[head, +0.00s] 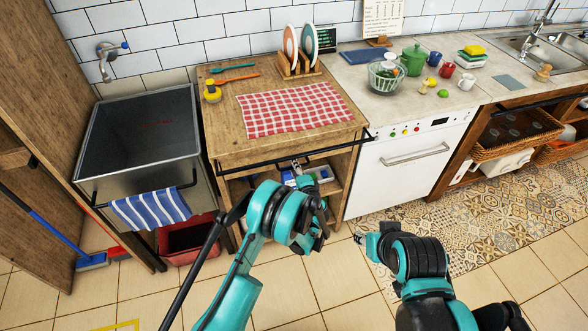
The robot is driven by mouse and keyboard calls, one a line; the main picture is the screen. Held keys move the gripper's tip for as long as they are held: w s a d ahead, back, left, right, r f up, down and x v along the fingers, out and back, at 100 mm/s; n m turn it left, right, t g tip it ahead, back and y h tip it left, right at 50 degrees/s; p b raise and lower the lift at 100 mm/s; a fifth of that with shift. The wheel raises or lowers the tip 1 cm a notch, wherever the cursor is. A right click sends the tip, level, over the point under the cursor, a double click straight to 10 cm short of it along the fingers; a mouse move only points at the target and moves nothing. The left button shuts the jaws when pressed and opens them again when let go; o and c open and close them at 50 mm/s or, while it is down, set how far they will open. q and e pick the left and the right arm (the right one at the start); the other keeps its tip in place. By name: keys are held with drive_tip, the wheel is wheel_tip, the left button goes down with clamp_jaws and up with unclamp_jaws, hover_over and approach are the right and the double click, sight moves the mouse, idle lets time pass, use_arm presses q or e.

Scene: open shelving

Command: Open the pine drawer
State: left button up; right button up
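The pine drawer (285,150) is the wooden front just under the top of the wooden unit. A long black bar handle (250,163) runs across it. The drawer looks shut. My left gripper (297,168) is at the bar near its middle, seen from behind and above. My own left arm hides part of it, so I cannot tell whether its fingers are open or shut, or whether they touch the bar. My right arm is low at the right, well away from the drawer.
A red checked cloth (294,109), a plate rack (297,68) and utensils lie on the unit's top. A metal sink (140,135) with a striped towel (150,209) stands left. A white dishwasher (405,160) stands right. The tiled floor in front is clear.

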use_arm(q)
drive_tip(key=shift+w, duration=0.1)
clamp_jaws()
idle(0.3)
